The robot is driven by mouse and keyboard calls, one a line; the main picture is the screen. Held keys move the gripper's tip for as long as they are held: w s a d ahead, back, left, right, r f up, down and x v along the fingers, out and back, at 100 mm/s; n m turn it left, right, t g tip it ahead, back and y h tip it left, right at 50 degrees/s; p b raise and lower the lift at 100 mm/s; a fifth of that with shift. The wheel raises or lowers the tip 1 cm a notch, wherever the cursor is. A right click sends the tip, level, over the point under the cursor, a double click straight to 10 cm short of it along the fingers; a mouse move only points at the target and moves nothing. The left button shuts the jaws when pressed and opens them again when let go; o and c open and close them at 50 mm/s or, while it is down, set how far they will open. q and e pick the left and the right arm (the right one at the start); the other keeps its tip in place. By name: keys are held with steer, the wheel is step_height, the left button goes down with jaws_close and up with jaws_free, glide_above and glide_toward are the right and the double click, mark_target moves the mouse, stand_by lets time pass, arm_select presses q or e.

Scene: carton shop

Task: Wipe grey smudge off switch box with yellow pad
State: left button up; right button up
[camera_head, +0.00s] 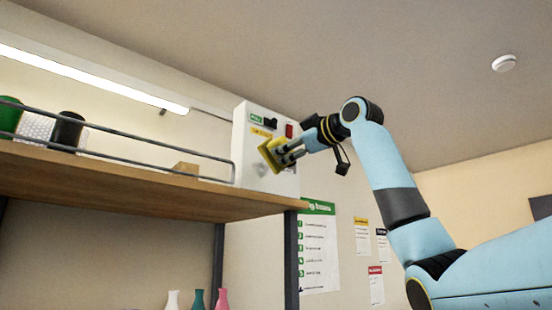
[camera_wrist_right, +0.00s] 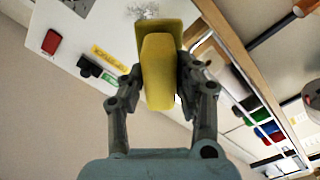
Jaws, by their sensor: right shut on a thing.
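The white switch box (camera_head: 243,132) hangs on the wall at the end of the shelf, with a red switch and a black knob on its face. My right gripper (camera_head: 280,156) is shut on the yellow pad (camera_head: 269,156) in front of the box. In the wrist view the pad (camera_wrist_right: 160,72) sits between both fingers (camera_wrist_right: 160,85). The grey smudge (camera_wrist_right: 142,12) shows on the box face just beyond the pad's far end, partly hidden by it. In the head view the smudge (camera_head: 262,170) is faint below the pad. I cannot tell whether the pad touches the box. My left gripper is out of view.
A wooden shelf (camera_head: 110,183) with a metal rail (camera_head: 150,139) runs left of the box. It holds a green cup (camera_head: 9,115), a black cup (camera_head: 68,130) and a small brown block (camera_head: 186,169). A green-headed poster (camera_head: 319,250) hangs below the box. Space right of the box is open.

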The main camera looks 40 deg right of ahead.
mark_target(271, 156)
steer(key=w+p, duration=0.1)
steer(key=w, duration=0.1)
steer(key=w+p, duration=0.4)
steer(key=shift+w+a+r, duration=0.1)
steer(key=shift+a+r, duration=0.05)
steer(key=shift+a, duration=0.1)
steer(key=shift+w, duration=0.35)
steer(key=shift+w+a+p, duration=0.1)
steer(key=shift+w+p, duration=0.25)
steer(key=shift+w, duration=0.6)
steer(key=d, duration=0.7)
steer(key=shift+w+d, duration=0.25)
steer(key=shift+w, duration=0.1)
stand_by(0.4)
steer(key=shift+s+a, duration=0.2)
steer(key=shift+a, duration=1.75)
steer(key=shift+s+a, duration=0.15)
steer(key=shift+a, duration=1.8)
steer(key=shift+d, duration=0.1)
steer(key=shift+d, duration=0.1)
